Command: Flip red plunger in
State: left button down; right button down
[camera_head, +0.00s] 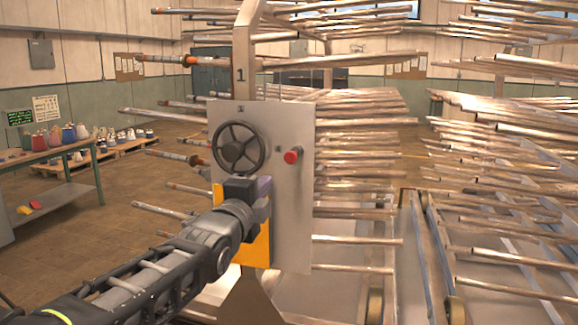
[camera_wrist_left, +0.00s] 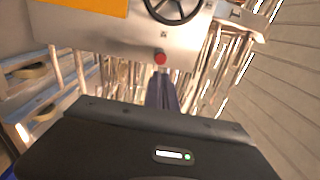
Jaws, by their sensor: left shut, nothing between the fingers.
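The red plunger (camera_head: 292,156) is a small round red knob on the grey metal panel (camera_head: 293,225), right of the black handwheel (camera_head: 238,148). It also shows in the wrist view (camera_wrist_left: 160,58), standing out from the panel just beyond my fingertips. My left gripper (camera_head: 264,184) is in front of the panel, below and left of the plunger in the head view. Its fingers (camera_wrist_left: 162,88) are closed together with nothing between them and point toward the plunger. I cannot tell whether the tips touch it. My right gripper is not in view.
An orange-yellow plate (camera_head: 257,248) sits on the panel's lower left, behind my left arm. Racks of long metal tubes (camera_head: 365,130) fill the right side, and several rods stick out left of the panel. A green table (camera_head: 75,150) stands far left. Floor between is open.

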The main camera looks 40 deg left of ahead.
pick_arm(q)
jog(key=shift+w+d, duration=0.1)
jog(key=shift+d, duration=0.2)
jog(key=shift+a, duration=0.1)
jog(key=p, duration=0.6)
send_near(289, 159)
jog(key=x, duration=0.6)
jog(key=shift+w+r, duration=0.1)
jog(key=shift+w, duration=0.05)
jog(key=shift+w+a, duration=0.1)
jog(key=shift+w, duration=0.2)
